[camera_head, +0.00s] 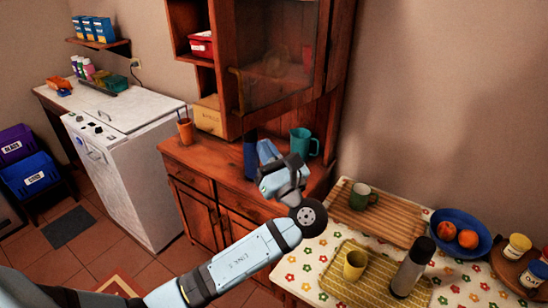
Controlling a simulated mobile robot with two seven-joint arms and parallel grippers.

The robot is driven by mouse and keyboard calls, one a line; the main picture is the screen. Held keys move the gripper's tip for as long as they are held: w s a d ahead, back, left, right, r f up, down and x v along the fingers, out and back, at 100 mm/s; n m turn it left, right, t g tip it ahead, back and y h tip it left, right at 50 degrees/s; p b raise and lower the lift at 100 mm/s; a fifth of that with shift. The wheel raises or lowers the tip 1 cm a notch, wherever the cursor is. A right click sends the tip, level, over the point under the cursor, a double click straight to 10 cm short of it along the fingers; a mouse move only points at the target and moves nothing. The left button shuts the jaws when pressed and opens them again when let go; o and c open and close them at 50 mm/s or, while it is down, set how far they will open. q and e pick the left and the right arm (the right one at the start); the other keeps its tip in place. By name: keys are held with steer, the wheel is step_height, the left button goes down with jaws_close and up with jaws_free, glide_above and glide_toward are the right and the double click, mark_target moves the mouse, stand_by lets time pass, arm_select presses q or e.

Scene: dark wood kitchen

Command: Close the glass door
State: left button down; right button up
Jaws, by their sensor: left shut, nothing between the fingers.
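The glass door (275,75) is a wood-framed pane on the upper part of the reddish-brown cabinet (200,155). It appears to stand swung out from the cabinet front, with its lower edge above the counter; the exact angle is hard to tell. A brass-coloured handle (237,88) shows near its left side. My left gripper (262,150) is shut and empty, just below the door's lower edge and over the counter. It looks apart from the door, but the depth is unclear. My right gripper is not in view.
A teal mug (304,143) stands on the counter right of my gripper, and an orange cup (185,128) left. The table at right holds a cutting board (400,213), a grey bottle (412,268) and a blue bowl (462,222).

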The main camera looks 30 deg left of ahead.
mark_target(243, 114)
arm_select(q)
steer(key=p+x, duration=0.1)
steer(key=x, duration=0.5)
steer(key=shift+a+r+p, duration=0.15)
steer(key=shift+r+p, duration=0.1)
steer(key=shift+p, duration=0.15)
steer(key=shift+x, duration=0.75)
steer(key=shift+w+f, duration=0.1)
steer(key=shift+f, duration=0.1)
